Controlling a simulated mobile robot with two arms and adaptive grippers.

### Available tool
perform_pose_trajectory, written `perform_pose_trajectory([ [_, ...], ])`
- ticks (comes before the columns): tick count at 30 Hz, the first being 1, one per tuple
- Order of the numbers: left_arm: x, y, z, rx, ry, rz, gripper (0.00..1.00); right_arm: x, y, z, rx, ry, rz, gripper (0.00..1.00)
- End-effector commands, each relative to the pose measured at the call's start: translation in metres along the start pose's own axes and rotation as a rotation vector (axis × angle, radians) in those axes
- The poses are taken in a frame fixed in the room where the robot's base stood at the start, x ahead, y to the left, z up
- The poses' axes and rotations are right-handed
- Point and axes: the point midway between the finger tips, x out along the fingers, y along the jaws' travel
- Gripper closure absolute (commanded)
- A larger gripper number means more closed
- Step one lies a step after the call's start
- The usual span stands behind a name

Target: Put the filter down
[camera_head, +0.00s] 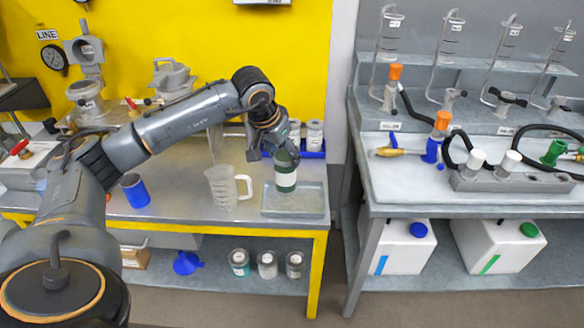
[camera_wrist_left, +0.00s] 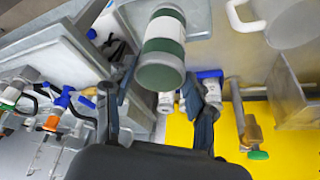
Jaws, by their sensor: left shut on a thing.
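The filter is a dark green cylinder (camera_head: 286,177) with a white label band. It hangs upright from my left gripper (camera_head: 283,153) above or in a shallow grey tray (camera_head: 310,207) on the grey bench; I cannot tell if its base touches the tray. My left gripper is shut on its upper end. In the left wrist view the filter (camera_wrist_left: 163,62) extends out between the two fingers (camera_wrist_left: 158,85). My right gripper is in neither view.
A clear measuring jug (camera_head: 222,188) stands just left of the tray, with a blue cup (camera_head: 134,190) farther left. White-capped jars in a blue holder (camera_head: 314,140) stand behind. The bench ends right of the tray, before a gap and another table (camera_head: 420,185).

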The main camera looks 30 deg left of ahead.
Motion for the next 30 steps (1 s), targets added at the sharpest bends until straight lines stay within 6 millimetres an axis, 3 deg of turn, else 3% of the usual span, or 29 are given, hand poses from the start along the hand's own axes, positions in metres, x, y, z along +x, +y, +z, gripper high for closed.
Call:
perform_pose_trajectory([
  [3,0.029,-0.002,-0.008,-0.002,-0.005,0.002,0.95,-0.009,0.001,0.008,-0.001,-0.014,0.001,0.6],
  [9,0.059,-0.006,-0.018,-0.002,-0.001,0.001,0.95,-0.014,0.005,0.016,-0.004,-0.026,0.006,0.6],
  [15,0.073,-0.007,-0.021,-0.001,-0.002,0.001,0.95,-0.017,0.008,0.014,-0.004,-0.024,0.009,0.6],
  [21,0.097,-0.008,-0.009,-0.001,-0.004,0.0,0.95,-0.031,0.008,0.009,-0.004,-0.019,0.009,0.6],
  [30,0.102,-0.008,-0.008,0.0,0.0,0.0,0.95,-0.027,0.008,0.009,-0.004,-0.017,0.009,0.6],
])
